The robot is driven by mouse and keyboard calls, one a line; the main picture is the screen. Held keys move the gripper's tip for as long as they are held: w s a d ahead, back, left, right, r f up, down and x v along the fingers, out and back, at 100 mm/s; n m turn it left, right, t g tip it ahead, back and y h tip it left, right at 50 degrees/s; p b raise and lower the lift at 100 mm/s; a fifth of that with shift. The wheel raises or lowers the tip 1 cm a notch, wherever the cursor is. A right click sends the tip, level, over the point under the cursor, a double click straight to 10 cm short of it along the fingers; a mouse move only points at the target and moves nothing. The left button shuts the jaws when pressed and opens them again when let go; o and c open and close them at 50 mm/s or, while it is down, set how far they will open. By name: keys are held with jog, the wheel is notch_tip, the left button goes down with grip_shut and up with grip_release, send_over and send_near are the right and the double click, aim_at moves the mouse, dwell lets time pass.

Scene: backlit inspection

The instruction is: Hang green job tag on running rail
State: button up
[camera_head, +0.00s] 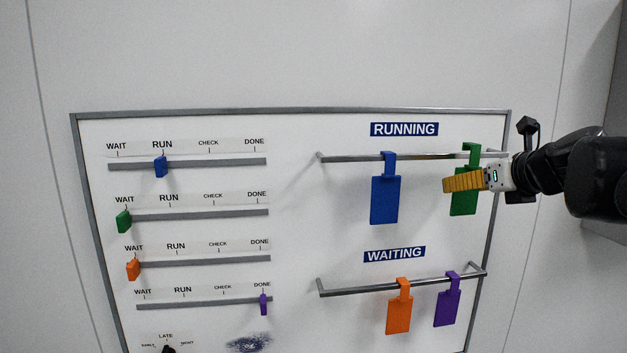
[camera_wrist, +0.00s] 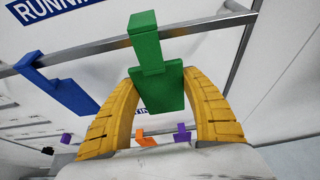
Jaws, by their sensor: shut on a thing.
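The green job tag (camera_head: 464,195) is at the right part of the running rail (camera_head: 435,156). My gripper (camera_head: 452,185) comes in from the right, its yellow fingers closed on the tag's plate. In the wrist view the fingers (camera_wrist: 160,78) grip both sides of the green tag (camera_wrist: 172,98). The tag hangs roughly upright, its hook (camera_wrist: 143,22) overlapping the running rail (camera_wrist: 196,29). Whether the hook rests on the rail I cannot tell.
A blue tag (camera_head: 384,200) hangs on the running rail, left of the green one. Below, orange (camera_head: 398,312) and purple (camera_head: 447,307) tags hang on the waiting rail (camera_head: 350,290). Slider tracks (camera_head: 215,163) fill the board's left. The running rail is bare left of the blue tag.

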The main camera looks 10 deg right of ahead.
jog(key=x, duration=0.3)
jog(key=shift+w+r, duration=0.25)
jog(key=shift+r, duration=0.05)
jog(key=shift+s+f+b, duration=0.1)
jog(key=shift+f+b, duration=0.35)
jog(key=shift+b, duration=0.1)
jog(key=o, duration=1.1)
